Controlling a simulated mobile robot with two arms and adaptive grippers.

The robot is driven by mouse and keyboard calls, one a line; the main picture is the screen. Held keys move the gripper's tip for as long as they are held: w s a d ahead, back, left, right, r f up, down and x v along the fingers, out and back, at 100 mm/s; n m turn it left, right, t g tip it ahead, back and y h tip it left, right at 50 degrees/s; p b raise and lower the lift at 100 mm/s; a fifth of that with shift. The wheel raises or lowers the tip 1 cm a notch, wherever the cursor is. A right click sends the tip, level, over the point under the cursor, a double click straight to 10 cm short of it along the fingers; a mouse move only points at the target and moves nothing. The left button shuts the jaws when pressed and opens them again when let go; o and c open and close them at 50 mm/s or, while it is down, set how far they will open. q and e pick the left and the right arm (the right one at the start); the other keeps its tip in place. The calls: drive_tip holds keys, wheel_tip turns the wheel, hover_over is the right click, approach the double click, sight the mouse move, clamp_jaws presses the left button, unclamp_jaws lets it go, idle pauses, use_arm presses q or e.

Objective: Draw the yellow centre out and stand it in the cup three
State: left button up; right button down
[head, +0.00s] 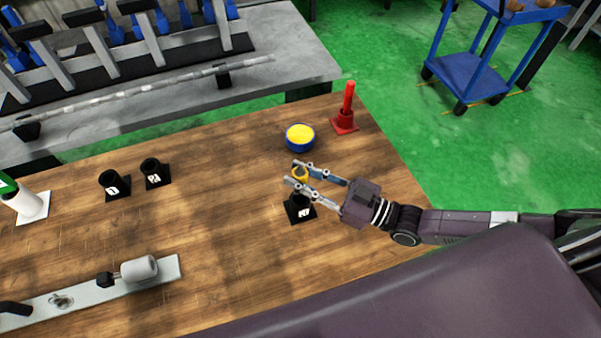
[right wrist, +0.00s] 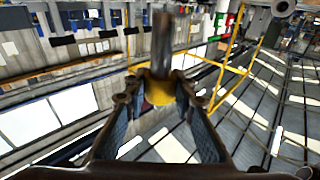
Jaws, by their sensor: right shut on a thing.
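Two more black cups, a left one (head: 115,186) and a right one (head: 156,174), stand further left. My left gripper is not in view.
A blue round container with a yellow top (head: 299,138) and a red cup with a red piece (head: 345,113) stand behind the gripper. A white-and-green piece (head: 30,205) and a metal fixture (head: 135,270) are at left. The table's middle is clear.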

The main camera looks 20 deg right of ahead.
drive_tip(key=shift+f, duration=0.5)
idle(1.4)
drive_tip(key=shift+f+b, duration=1.9)
drive_tip(key=shift+f, duration=0.35)
drive_tip(key=shift+r, duration=0.2)
drive_tip(key=shift+r+p, duration=1.8)
drive_tip(key=shift+p, duration=0.05)
idle(0.6)
drive_tip(key=shift+f+b, duration=0.85)
drive_tip(key=shift+f, duration=0.3)
